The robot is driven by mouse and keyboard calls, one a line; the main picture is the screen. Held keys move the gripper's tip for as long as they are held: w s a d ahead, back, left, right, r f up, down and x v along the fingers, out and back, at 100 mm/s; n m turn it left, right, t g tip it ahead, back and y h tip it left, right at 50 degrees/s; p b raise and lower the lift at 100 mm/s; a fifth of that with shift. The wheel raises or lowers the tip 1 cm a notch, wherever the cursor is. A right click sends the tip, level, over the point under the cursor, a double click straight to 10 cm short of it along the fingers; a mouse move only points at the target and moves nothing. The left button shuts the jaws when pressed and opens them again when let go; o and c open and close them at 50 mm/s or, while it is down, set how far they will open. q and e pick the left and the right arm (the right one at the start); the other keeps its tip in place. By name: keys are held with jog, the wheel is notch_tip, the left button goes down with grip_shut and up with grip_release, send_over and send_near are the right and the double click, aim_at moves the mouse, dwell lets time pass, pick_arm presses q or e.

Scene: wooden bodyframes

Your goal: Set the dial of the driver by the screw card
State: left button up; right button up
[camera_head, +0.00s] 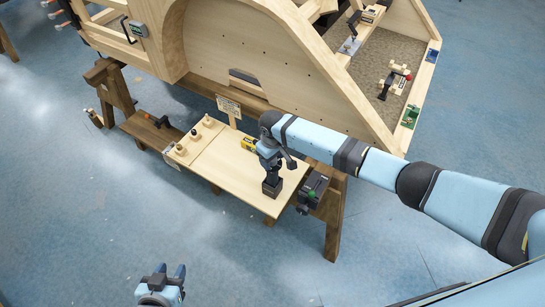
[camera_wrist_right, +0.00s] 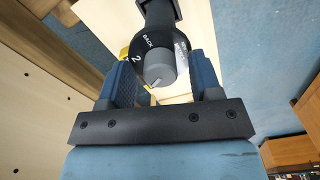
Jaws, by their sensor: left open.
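The dark driver (camera_head: 271,187) stands upright on the right part of the light wooden board. In the right wrist view its black dial (camera_wrist_right: 150,45) shows "BACK" and "2" around a grey centre with a pale line. My right gripper (camera_head: 273,150) is at the driver's upper part. Its two fingers (camera_wrist_right: 163,82) lie on either side of the dial; whether they press on it I cannot tell. The small card (camera_head: 229,106), likely the screw card, stands behind the board; its writing is too small to read. My left gripper (camera_head: 170,276) is open and empty, over the floor.
The light board (camera_head: 225,168) rests on a brown trestle bench. Several small pegs (camera_head: 194,134) stand at its left, a yellow item (camera_head: 248,143) near the driver. A dark box with a green button (camera_head: 311,191) sits at right. The large wooden bodyframe (camera_head: 250,45) rises behind.

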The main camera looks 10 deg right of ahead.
notch_tip(320, 180, up, 14)
dwell(0.6)
jog(key=shift+f, duration=0.1)
jog(key=s+a+f+m+t+y+p, duration=0.1)
jog(key=s+a+f+t+y, duration=0.15)
jog(key=s+f, duration=0.35)
jog(key=s+a+f+t+y+p, duration=0.1)
jog(key=s+a+f+t+y, duration=0.2)
jog(key=s, duration=0.5)
jog(key=s+d+m+t+h+p, duration=0.1)
jog(key=s+d+t, duration=0.4)
jog(key=s+d, duration=0.6)
jog(key=s+m+h, duration=0.1)
jog(key=s, duration=0.3)
jog(key=shift+s+d+r, duration=0.25)
jog(key=shift+r, duration=0.1)
jog(key=shift+d+t, duration=0.1)
jog(key=shift+t, duration=0.15)
